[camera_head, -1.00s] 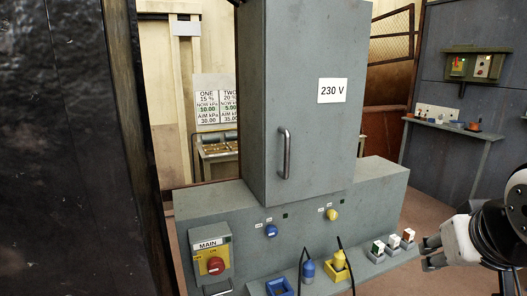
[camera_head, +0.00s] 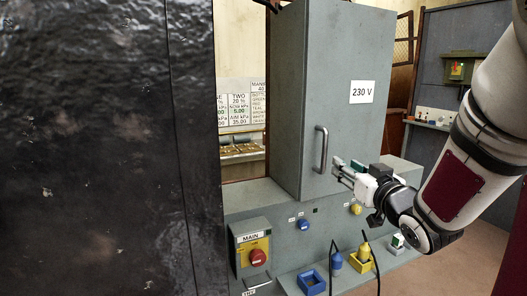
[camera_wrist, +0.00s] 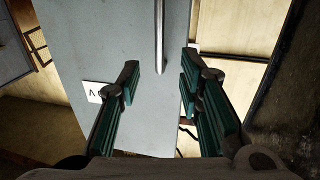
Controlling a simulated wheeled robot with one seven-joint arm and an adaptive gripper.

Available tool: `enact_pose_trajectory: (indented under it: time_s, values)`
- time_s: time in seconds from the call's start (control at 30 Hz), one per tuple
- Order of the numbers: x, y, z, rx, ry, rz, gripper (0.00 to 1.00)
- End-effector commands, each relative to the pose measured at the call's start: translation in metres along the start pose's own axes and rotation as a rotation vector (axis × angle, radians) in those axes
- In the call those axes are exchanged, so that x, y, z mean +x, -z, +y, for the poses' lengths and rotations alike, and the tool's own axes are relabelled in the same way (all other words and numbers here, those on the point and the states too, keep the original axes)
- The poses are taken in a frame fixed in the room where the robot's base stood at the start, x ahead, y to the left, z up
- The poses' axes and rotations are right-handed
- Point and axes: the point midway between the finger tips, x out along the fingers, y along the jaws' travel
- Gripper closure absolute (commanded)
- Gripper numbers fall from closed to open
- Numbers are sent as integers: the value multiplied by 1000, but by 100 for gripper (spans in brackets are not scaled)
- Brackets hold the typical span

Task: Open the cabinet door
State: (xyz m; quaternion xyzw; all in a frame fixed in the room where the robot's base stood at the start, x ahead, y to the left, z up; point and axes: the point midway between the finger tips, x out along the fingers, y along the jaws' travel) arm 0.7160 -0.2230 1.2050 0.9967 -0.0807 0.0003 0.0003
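The grey cabinet door (camera_head: 345,110) carries a white "230 V" label (camera_head: 362,92) and looks shut. Its vertical metal handle (camera_head: 321,149) is near the door's left edge. My gripper (camera_head: 342,172) is just right of the handle's lower end in the head view. In the wrist view, my gripper (camera_wrist: 160,95) is open with its green-padded fingers wide apart. The handle (camera_wrist: 159,38) shows ahead between the fingers, at the top of the picture. Nothing is held, and I see no contact with the handle.
A large dark panel (camera_head: 100,150) fills the left side. Floor is free at lower right.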

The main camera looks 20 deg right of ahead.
Motion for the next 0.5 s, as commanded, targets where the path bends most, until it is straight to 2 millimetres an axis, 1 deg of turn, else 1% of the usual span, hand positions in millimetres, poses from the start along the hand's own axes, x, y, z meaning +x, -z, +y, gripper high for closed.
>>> enact_pose_trajectory:
  time_s: [0.17, 0.5]
  values:
    - [22, 0, 0, -1, 2, 1, 67]
    - [89, 0, -1, -1, 1, 0, 67]
